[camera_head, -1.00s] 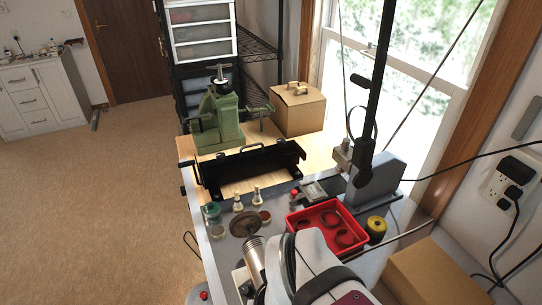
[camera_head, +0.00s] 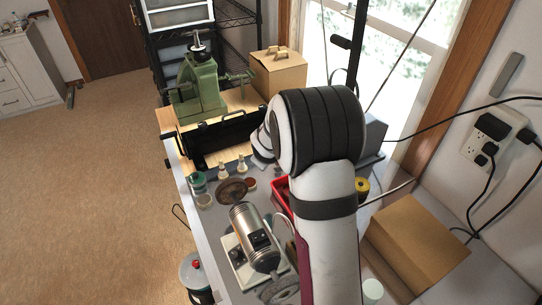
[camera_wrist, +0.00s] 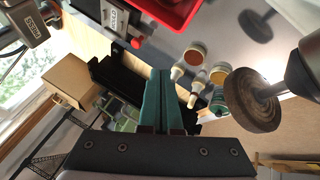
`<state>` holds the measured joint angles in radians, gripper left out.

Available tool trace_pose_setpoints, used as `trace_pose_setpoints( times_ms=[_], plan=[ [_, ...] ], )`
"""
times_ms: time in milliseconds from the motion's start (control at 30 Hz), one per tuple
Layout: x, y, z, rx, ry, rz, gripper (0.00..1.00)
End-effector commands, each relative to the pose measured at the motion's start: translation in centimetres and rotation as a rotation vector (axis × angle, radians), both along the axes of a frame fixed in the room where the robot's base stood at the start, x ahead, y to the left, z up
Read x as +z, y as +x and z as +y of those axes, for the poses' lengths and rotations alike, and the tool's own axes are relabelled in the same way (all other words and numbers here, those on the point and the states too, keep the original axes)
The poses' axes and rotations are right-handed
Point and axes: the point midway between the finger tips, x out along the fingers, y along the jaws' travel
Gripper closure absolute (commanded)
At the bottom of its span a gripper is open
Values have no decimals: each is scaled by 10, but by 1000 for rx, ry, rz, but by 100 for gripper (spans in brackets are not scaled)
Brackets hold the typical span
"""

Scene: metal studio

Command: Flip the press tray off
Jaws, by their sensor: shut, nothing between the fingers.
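A long black tray (camera_head: 216,138) with a handle stands in front of the green press (camera_head: 198,88) at the back of the bench. My arm covers its right end in the head view. The tray also shows behind the fingers in the wrist view (camera_wrist: 104,76), with part of the green press (camera_wrist: 126,122) beyond. My gripper (camera_wrist: 162,76) has teal fingers, shut together and empty. They point over the tray area; I cannot tell whether they touch it. A small labelled switch unit (camera_wrist: 116,20) with a red knob (camera_wrist: 135,43) sits near the top of the wrist view.
A red bin (camera_wrist: 172,8), small bottles (camera_wrist: 195,52) and a brown wheel (camera_wrist: 252,102) are close by. A cardboard box (camera_head: 279,72) stands behind the tray. A motor (camera_head: 250,232) is at the front, beside my arm.

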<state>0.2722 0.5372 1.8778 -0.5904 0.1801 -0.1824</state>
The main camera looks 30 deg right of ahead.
Motion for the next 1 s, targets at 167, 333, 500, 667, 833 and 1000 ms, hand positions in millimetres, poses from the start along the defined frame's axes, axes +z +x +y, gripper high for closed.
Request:
trace_pose_setpoints(
  times_ms=[167, 333, 500, 667, 833, 1000],
  plan=[
    [-13, 7, -4, -1, 0, 3, 100],
    [-44, 25, -12, -2, 1, 4, 100],
    [-75, 45, -20, -2, 2, 3, 100],
    [-86, 57, -36, -8, 2, -1, 100],
    [-88, 65, -52, -6, 2, 0, 100],
    [-90, 68, -58, -4, 2, 1, 100]
  ],
)
